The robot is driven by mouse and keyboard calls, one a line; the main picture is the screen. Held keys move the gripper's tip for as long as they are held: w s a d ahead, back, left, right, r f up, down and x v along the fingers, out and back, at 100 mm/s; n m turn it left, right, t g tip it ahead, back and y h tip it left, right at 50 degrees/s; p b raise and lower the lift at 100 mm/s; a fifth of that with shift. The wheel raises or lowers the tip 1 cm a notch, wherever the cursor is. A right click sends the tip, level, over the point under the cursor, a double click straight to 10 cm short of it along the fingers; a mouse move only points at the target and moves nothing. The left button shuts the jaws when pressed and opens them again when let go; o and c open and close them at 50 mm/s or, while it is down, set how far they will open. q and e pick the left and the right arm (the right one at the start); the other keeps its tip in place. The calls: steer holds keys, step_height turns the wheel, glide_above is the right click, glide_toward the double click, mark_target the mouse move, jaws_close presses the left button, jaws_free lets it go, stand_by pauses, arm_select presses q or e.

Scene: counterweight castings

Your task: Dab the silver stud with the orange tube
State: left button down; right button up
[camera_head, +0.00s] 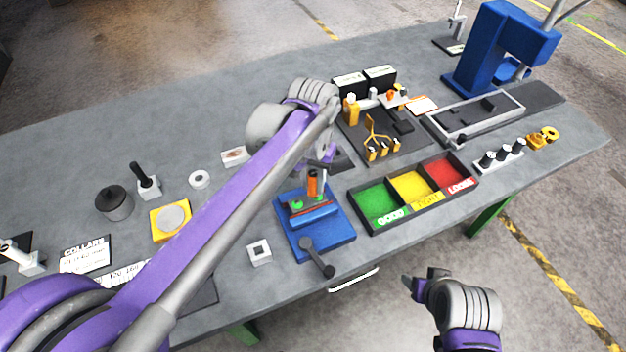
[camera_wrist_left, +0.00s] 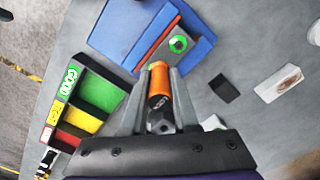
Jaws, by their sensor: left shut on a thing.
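The orange tube (camera_head: 312,184) (camera_wrist_left: 160,84) is held between the fingers of my left gripper (camera_wrist_left: 158,78), with its dark end toward the wrist camera. In the head view, my left gripper (camera_head: 317,168) holds it upright over the blue fixture (camera_head: 330,238). In the left wrist view, a small silver stud (camera_wrist_left: 178,43) appears inside a green ring on the fixture's grey block, beyond the tube's far end. In the head view, the tube and gripper partly cover this spot. Contact cannot be told. My right gripper (camera_head: 424,284) is off the table's front edge, apparently empty; its opening is unclear.
A tray with green, yellow and red compartments (camera_head: 374,230) stands right of the fixture. A tool board (camera_head: 400,152) stands behind the tray.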

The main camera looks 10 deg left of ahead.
mark_target(312, 173)
arm_select(q)
steer(key=shift+w+r+p, duration=0.1)
steer(key=shift+r+p, duration=1.3)
steer(key=shift+r, duration=1.6)
arm_select(e)
steer(key=r, duration=0.1)
steer(key=w+r, duration=0.1)
steer(key=r, duration=0.1)
steer(key=w+r, duration=0.1)
steer(key=shift+r, duration=0.15)
arm_select(q)
steer(key=shift+a+f, duration=0.1)
